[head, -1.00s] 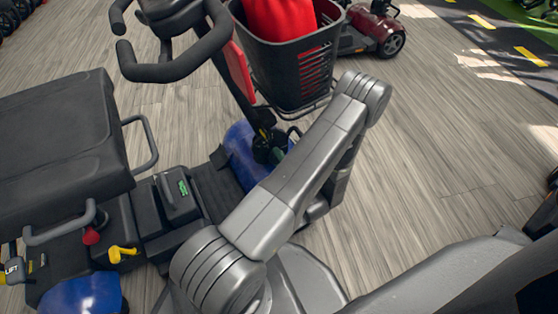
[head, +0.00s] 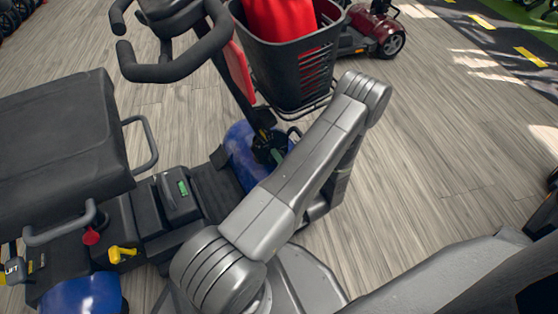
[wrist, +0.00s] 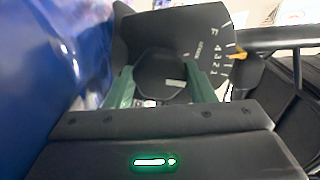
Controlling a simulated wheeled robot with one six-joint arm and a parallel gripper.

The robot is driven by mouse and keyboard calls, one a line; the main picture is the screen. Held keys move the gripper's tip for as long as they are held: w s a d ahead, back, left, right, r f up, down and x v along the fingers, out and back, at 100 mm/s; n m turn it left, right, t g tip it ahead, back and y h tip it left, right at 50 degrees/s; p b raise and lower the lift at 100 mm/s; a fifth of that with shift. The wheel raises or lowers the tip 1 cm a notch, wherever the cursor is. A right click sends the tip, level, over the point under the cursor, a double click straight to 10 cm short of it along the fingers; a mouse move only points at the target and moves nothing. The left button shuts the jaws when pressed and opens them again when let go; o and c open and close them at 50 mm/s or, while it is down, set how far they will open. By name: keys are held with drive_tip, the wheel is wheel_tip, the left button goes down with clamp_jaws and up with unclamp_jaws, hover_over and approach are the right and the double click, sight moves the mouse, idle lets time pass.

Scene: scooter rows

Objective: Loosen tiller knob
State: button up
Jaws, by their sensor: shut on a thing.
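In the wrist view, the tiller knob (wrist: 160,68) is a black, many-sided knob in front of a dark plate. The plate's dial (wrist: 221,50) has white marks reading F, 4, 3, 2, 1 and a yellow-orange pointer at its right. My gripper (wrist: 163,84) has green fingers, one on each side of the knob, and is shut on it. In the head view, my gripper (head: 277,156) is small and partly hidden, low by the foot of the scooter's tiller (head: 236,78), beside the blue front cover (head: 240,145).
The scooter has a black seat (head: 65,135), handlebars (head: 170,68) and a front basket (head: 290,75) holding something red, above my gripper. A red lever (head: 91,236) and a yellow lever (head: 122,254) are at its rear. A dark red scooter (head: 375,32) stands behind. The floor (head: 430,150) at right is clear.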

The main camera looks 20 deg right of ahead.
drive_tip(key=o, duration=1)
drive_tip(key=s+p, duration=0.1)
drive_tip(key=s, duration=0.3)
drive_tip(key=s+p, duration=0.1)
drive_tip(key=s, duration=0.3)
drive_tip(key=s+d+p, duration=0.1)
drive_tip(key=s, duration=0.3)
drive_tip(key=shift+s, duration=0.1)
drive_tip(key=shift+s+p, duration=0.3)
drive_tip(key=shift+s, duration=0.5)
